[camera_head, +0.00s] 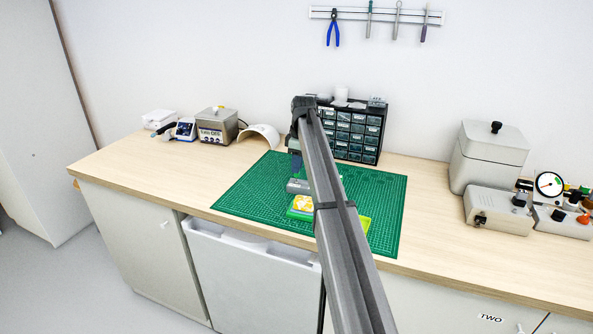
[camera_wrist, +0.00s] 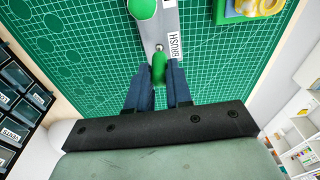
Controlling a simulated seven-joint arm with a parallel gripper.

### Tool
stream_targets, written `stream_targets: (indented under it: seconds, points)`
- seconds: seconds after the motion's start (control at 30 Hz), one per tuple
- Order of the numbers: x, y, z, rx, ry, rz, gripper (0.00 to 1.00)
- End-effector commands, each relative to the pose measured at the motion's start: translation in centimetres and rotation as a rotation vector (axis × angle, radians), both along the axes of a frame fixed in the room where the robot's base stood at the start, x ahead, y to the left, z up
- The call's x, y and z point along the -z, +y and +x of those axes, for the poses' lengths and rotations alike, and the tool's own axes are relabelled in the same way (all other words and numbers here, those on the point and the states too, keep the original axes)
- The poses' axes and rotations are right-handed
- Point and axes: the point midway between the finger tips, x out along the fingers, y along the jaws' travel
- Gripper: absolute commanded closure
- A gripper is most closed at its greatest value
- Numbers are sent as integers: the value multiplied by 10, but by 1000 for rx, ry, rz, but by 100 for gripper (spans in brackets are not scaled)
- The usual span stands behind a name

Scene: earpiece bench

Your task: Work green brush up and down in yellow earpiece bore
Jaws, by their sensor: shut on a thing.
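My gripper (camera_wrist: 160,76) is shut on the green brush (camera_wrist: 158,66), whose rounded green end shows between the blue fingers in the wrist view. The brush is at the end of a grey holder (camera_wrist: 162,28) labelled "BRUSH"; I cannot tell whether it is still seated in it. The brush's lower part is hidden. The yellow earpiece (camera_wrist: 264,6) sits on a green-and-blue stand at the top right, apart from my gripper. In the head view the yellow earpiece (camera_head: 304,203) is on the mat's near side, and my arm hides part of the work area. The bore is not clear.
A second green rounded thing (camera_wrist: 142,8) is at the holder's far end. A green cutting mat (camera_head: 250,190) covers the middle bench. A yellow-green item (camera_head: 364,223) lies right of my arm. A dark drawer cabinet (camera_head: 358,132) stands behind. The mat's left side is clear.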

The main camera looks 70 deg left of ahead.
Motion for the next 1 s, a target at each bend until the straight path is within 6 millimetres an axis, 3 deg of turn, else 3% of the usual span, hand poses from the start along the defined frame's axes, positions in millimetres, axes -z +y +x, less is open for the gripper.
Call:
stream_targets:
  seconds: [0.13, 1.0]
  points:
    - [0, 0, 0, 0, 0, 0, 100]
    - [-7, 0, 0, 0, 0, 0, 100]
